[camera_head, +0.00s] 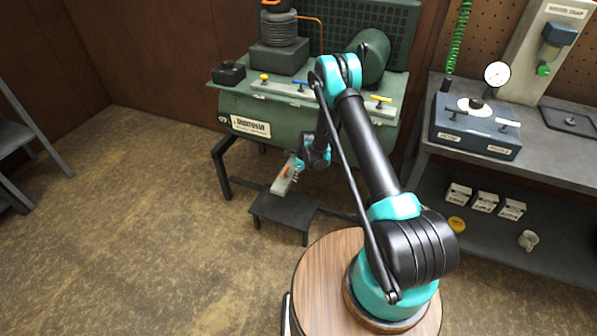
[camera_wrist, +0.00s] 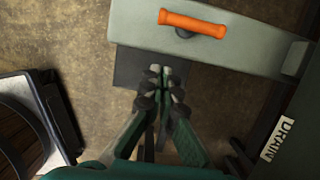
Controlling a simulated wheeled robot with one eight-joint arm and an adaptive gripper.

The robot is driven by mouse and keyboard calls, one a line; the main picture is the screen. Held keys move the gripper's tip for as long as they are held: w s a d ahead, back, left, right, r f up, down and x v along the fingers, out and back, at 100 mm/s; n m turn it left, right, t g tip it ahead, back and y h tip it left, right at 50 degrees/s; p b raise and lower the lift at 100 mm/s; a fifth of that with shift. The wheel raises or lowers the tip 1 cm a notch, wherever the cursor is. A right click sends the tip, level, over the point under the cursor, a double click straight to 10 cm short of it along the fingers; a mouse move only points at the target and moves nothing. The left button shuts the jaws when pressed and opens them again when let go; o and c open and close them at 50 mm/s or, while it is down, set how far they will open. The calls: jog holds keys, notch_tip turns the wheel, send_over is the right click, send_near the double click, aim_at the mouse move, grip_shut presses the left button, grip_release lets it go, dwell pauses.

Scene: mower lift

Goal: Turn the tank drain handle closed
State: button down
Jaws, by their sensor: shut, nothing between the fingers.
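The drain handle is an orange bar on a dark stem. In the wrist view the handle (camera_wrist: 193,23) lies roughly along the pale grey-green bracket (camera_wrist: 225,45) that carries it, tilted slightly. A white DRAIN label (camera_wrist: 278,138) is on the dark green surface at right. My gripper (camera_wrist: 164,73) is shut and empty, its fingertips below the handle in the picture and apart from it. In the head view the handle (camera_head: 287,171) shows small on the bracket (camera_head: 281,185), left of my gripper. My arm hides part of the tank (camera_head: 225,102).
A low dark stool or step (camera_head: 285,212) stands under the bracket, with dark legs of the tank stand beside it. A workbench (camera_head: 550,150) with a gauge box (camera_head: 475,128) is at right. Open floor (camera_head: 140,200) lies at left.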

aim_at(285, 173)
jog(key=shift+w+a+r, duration=0.1)
jog(key=shift+w+a, duration=0.15)
jog(key=shift+a, duration=0.4)
jog(key=shift+w+a+r, duration=0.1)
jog(key=shift+w+a, duration=0.1)
jog(key=shift+a, duration=0.4)
jog(key=shift+w+a, duration=0.25)
jog(key=shift+a, duration=0.4)
jog(key=shift+a+m, duration=0.1)
jog(key=shift+m, duration=0.2)
